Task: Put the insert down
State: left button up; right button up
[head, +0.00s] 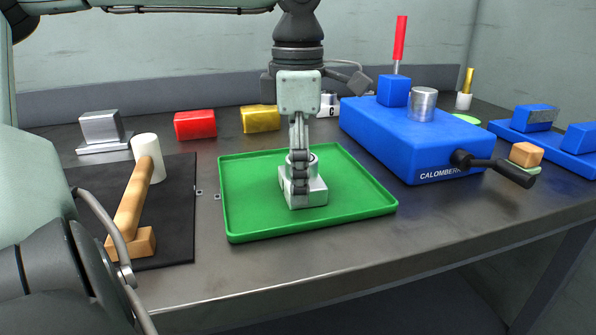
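The insert (317,193) is a silver square block with a round knob on top. It is upright over the middle of the green tray (245,232); its underside looks at or very near the tray floor, and I cannot tell whether it touches. My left gripper (301,184) points straight down at the insert. I see it edge-on, with the near finger in front of the knob and the far finger hidden. Whether the fingers grip the knob or stand apart around it does not show. My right gripper is not in view.
A mallet (133,200) lies on a black mat (180,220) left of the tray. Behind stand a silver block (101,127), a red block (195,124) and a yellow block (260,118). A blue press (410,140) with a black-handled lever stands right. The front table strip is clear.

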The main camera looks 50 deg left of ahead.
pick_arm(q)
jog(key=shift+o, duration=0.2)
jog(key=shift+r, duration=0.1)
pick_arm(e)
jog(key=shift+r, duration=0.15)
pick_arm(q)
jog(key=shift+r, duration=0.4)
notch_tip(320, 180, up, 10)
jog(key=shift+f+p, duration=0.15)
jog(key=shift+p, duration=0.45)
jog(key=shift+r, duration=0.75)
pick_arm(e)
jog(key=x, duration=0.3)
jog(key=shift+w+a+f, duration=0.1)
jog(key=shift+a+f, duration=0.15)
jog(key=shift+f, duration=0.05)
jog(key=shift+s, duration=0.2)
